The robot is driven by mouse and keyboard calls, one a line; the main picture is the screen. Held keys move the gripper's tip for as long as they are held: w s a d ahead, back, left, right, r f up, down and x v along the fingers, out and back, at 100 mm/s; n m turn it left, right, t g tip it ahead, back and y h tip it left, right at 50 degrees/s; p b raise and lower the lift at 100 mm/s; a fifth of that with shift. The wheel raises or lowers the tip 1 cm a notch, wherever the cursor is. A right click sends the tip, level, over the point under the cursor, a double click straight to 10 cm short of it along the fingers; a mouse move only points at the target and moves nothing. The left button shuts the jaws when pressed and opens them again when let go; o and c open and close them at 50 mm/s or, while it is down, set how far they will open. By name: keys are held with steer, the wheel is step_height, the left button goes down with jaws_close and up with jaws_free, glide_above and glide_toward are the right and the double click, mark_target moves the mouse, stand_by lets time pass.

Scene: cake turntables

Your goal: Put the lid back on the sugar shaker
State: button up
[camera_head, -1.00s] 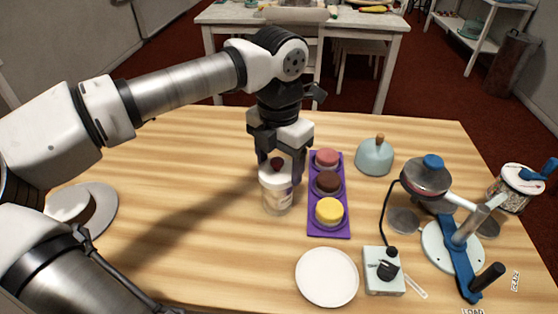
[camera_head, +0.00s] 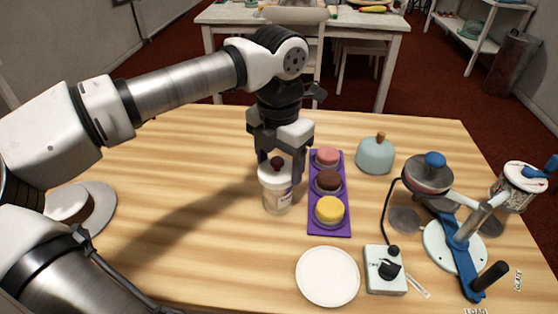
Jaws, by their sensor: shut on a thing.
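The sugar shaker (camera_head: 277,198) is a clear jar with pale contents and a label. It stands upright on the table, left of the purple tray. The lid (camera_head: 272,178) is white with a dark red knob (camera_head: 277,163) and sits at the top of the shaker. I cannot tell if it is fully seated. My gripper (camera_head: 281,167) points down over the shaker, with its fingers either side of the knob, shut on the lid. The fingers partly hide the lid's edges.
A purple tray (camera_head: 314,224) with three coloured round pieces stands close right of the shaker. A white plate (camera_head: 327,277), a control box (camera_head: 385,280), a teal dome (camera_head: 375,156) and a blue-and-white stand (camera_head: 446,246) are farther right. The table's left middle is clear.

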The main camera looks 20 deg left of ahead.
steer(key=o, duration=1)
steer(key=shift+o, duration=1)
steer(key=shift+r, duration=0.2)
steer(key=shift+r+p, duration=2.25)
steer(key=shift+r, duration=1.05)
jaws_close()
